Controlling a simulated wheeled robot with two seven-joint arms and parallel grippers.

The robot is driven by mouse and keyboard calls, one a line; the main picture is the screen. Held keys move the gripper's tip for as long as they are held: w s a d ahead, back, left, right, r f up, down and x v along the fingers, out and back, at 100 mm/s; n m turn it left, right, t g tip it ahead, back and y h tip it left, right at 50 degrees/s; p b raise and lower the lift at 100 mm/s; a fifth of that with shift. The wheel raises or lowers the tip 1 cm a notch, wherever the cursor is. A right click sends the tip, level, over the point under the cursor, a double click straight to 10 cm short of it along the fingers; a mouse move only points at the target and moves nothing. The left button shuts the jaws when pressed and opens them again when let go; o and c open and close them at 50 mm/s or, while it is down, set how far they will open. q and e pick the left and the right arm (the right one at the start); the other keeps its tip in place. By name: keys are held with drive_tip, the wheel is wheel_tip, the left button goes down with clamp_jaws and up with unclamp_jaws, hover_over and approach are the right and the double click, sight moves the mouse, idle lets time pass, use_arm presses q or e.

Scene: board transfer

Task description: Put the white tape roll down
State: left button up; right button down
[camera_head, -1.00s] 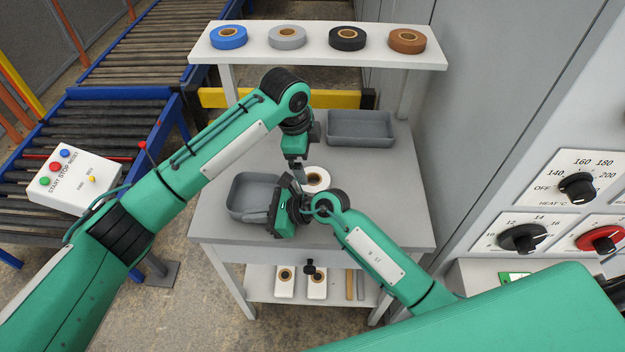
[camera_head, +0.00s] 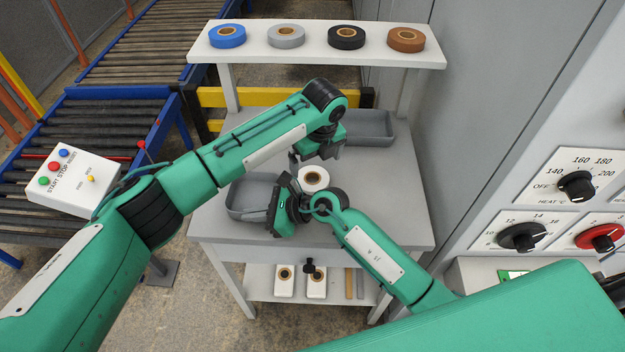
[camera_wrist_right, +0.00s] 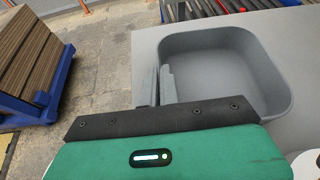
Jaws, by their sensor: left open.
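The white tape roll (camera_head: 314,179) lies flat on the grey table (camera_head: 375,190), to the right of the near grey tray (camera_head: 240,212). Its white edge also shows at the lower right of the right wrist view (camera_wrist_right: 308,165). My left gripper (camera_head: 328,152) is open and above the table, behind the roll and apart from it; its fingers are mostly hidden. My right gripper (camera_head: 288,190) is beside the near tray, just left of the roll. In the right wrist view its two fingers (camera_wrist_right: 158,85) are together with nothing seen between them, by the rim of the empty tray.
A second grey tray (camera_head: 370,125) stands at the back right of the table, partly behind my left arm. A raised shelf (camera_head: 318,54) holds blue, grey, black and brown rolls. A control box (camera_head: 75,180) is at the left. The table's right side is clear.

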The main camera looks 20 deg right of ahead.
sight(312, 182)
use_arm(q)
drive_tip(key=shift+w+a+f, duration=0.1)
drive_tip(key=shift+w+f, duration=0.05)
drive_tip(key=shift+f, duration=1)
drive_tip(key=shift+w+a+f, duration=0.1)
drive_tip(key=shift+w+f, duration=0.1)
drive_tip(key=shift+f, duration=0.95)
drive_tip(key=shift+w+a+f, duration=0.1)
drive_tip(key=shift+w+f, duration=0.05)
drive_tip(key=shift+f, duration=1)
drive_tip(key=shift+r, duration=0.1)
drive_tip(key=c, duration=1.1)
